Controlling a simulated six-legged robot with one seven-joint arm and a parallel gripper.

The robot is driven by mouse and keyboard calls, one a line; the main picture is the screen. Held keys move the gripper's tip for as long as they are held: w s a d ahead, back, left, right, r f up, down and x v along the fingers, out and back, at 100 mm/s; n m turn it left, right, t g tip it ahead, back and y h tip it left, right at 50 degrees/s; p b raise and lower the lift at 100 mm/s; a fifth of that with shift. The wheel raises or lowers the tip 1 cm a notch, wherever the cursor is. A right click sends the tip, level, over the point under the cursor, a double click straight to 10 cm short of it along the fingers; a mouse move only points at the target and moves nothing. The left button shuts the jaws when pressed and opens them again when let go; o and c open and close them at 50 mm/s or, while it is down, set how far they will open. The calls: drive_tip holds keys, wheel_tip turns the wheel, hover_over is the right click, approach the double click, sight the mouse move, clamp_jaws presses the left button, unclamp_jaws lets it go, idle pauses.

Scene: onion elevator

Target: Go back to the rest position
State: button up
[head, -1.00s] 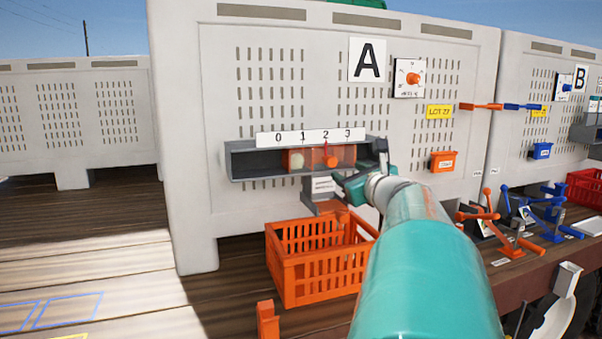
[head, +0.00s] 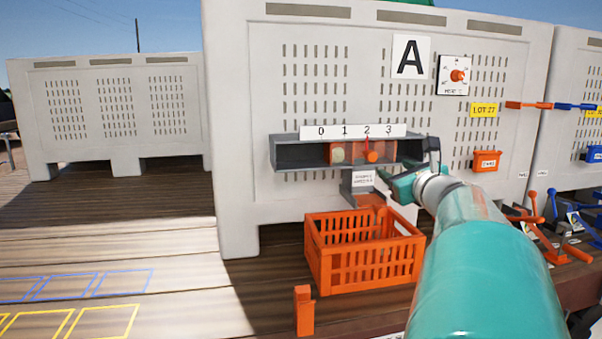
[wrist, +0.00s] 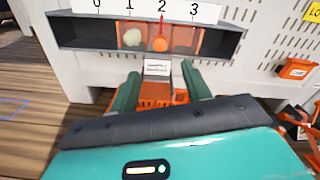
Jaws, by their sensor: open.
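My gripper (head: 393,183) is at the end of my teal arm, in front of the right part of a grey trough (head: 300,155) on the panel marked A. In the wrist view its two green fingers (wrist: 157,92) are spread apart with nothing seen between them. The trough carries a scale numbered 0 to 3 (head: 353,131). An orange slider with a round knob (head: 372,156) sits in it, with a red pointer near 2. A pale round object (head: 338,155) shows at its left side. The slider also shows in the wrist view (wrist: 185,41), apart from the fingers.
An orange crate (head: 318,258) stands on the deck below the trough. A small orange post (head: 304,310) stands in front of it. Orange levers (head: 540,225) are at the right. The wooden deck at the left is open, with blue and yellow outlines.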

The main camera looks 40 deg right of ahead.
drive_tip(key=w+a+f+n+g+y, duration=0.1)
drive_tip(key=w+a+f+n+y, duration=0.25)
drive_tip(key=a+n, duration=0.45)
drive_tip(key=w+a+f+n+g+y, duration=0.1)
drive_tip(key=w+a+f+n+y, duration=0.25)
drive_tip(key=a, duration=0.85)
drive_tip(key=w+a+f+n+g+y, duration=0.15)
drive_tip(key=a+f+n+y, duration=0.25)
drive_tip(key=a+n, duration=0.45)
drive_tip(key=s+a+f+n+g+h, duration=0.1)
drive_tip(key=s+a+f+n+g, duration=0.2)
drive_tip(key=s+a+f+n, duration=0.3)
drive_tip(key=s+a+f+n+g+h, duration=0.1)
drive_tip(key=s+a+f+n+g, duration=0.2)
drive_tip(key=a+n, duration=0.9)
drive_tip(key=s+f, duration=0.3)
drive_tip(key=f, duration=0.2)
drive_tip(key=shift+s+a+f+n, duration=0.2)
drive_tip(key=shift+a+f+n, duration=0.1)
drive_tip(key=shift+a, duration=0.1)
drive_tip(key=shift+g, duration=0.25)
drive_tip(key=shift+c, duration=1.3)
drive_tip(key=shift+d, duration=0.2)
